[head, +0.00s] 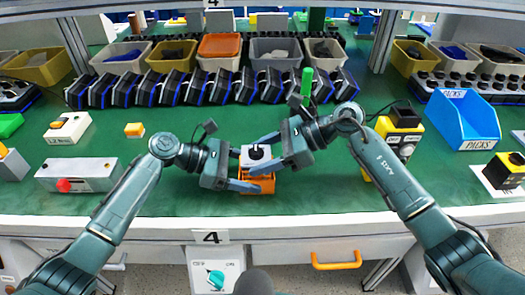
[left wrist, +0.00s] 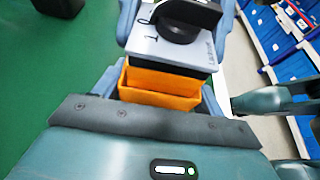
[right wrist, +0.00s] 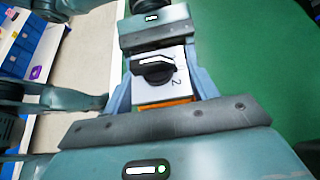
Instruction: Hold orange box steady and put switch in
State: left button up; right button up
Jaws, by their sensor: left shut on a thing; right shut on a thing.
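The orange box (head: 258,185) stands on the green bench near its front edge, and my left gripper (head: 256,181) is shut on it. In the left wrist view the orange box (left wrist: 160,85) sits between the fingers. The rotary switch (head: 256,155), white with a black knob, is right above the box, with my right gripper (head: 268,150) shut on it. The switch (left wrist: 178,40) looks slightly tilted over the box opening in the left wrist view. In the right wrist view the switch (right wrist: 160,78) is between the fingers, with little of the orange box visible below.
A grey box with a red button (head: 78,175) lies to the left. A blue bin (head: 462,120) and a yellow-black switch unit (head: 400,125) stand to the right. Parts bins and a row of dark devices line the back.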

jog(key=shift+f, duration=0.6)
jog(key=o, duration=1.1)
jog(key=shift+f, duration=0.1)
notch_tip(320, 180, up, 10)
jog(key=shift+r, duration=0.1)
pick_arm(q)
jog(key=o, duration=1.1)
jog(key=v, duration=1.2)
jog(key=shift+s, duration=0.1)
